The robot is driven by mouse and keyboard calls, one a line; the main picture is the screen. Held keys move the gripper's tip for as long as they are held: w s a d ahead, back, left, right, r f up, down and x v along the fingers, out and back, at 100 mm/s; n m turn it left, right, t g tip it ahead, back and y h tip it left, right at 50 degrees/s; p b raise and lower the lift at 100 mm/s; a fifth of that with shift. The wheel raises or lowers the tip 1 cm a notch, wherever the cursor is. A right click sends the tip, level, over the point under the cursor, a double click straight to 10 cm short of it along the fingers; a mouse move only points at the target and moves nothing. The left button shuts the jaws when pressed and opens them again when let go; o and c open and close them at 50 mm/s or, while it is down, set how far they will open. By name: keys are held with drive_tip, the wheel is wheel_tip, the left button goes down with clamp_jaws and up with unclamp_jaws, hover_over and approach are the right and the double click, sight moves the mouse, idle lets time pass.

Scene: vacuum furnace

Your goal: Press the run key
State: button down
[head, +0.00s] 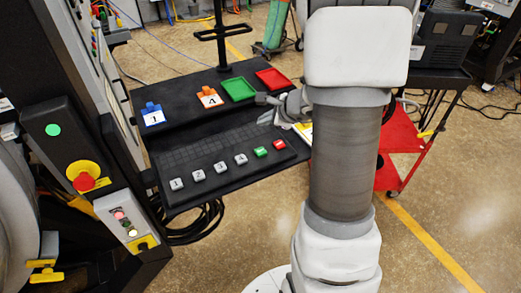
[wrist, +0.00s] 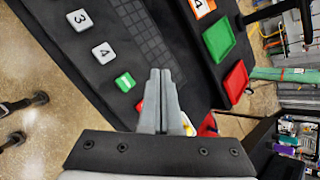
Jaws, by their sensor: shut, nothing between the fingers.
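A row of raised keys runs along the front of the black console: several grey numbered keys, then a green key (head: 261,151) and a red key (head: 279,145) at the right end. The lettering on the green and red keys is too small to read, so which is the run key cannot be read. In the wrist view the green key (wrist: 124,82) lies left of my gripper (wrist: 160,72), and the red key (wrist: 139,105) is partly hidden by the fingers. The fingers are shut together and empty, apart from the green key. In the head view my arm hides part of the gripper.
Behind the keys are a blue tag 1 (head: 152,115), an orange tag 4 (head: 209,98), a green tray (head: 239,89) and a red tray (head: 273,79). A black post (head: 221,45) rises behind the console. A red emergency button (head: 84,181) is on the furnace at left.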

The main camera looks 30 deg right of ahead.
drive_tip(key=shift+f, duration=0.1)
drive_tip(key=b, duration=0.7)
hover_over(264, 152)
wheel_tip(264, 152, down, 8)
drive_tip(key=shift+r, duration=0.15)
drive_tip(key=shift+f+b, duration=0.3)
drive_tip(key=shift+f, duration=0.15)
drive_tip(key=shift+a+f, duration=0.1)
drive_tip(key=shift+f, duration=0.05)
idle(1.1)
drive_tip(key=shift+f+b, duration=0.25)
drive_tip(key=shift+b, duration=0.4)
drive_tip(key=shift+f+b, duration=0.5)
drive_tip(key=shift+b, duration=0.15)
idle(0.4)
drive_tip(key=shift+r, duration=0.1)
drive_tip(key=shift+r+p, duration=0.6)
drive_tip(key=shift+r, duration=0.2)
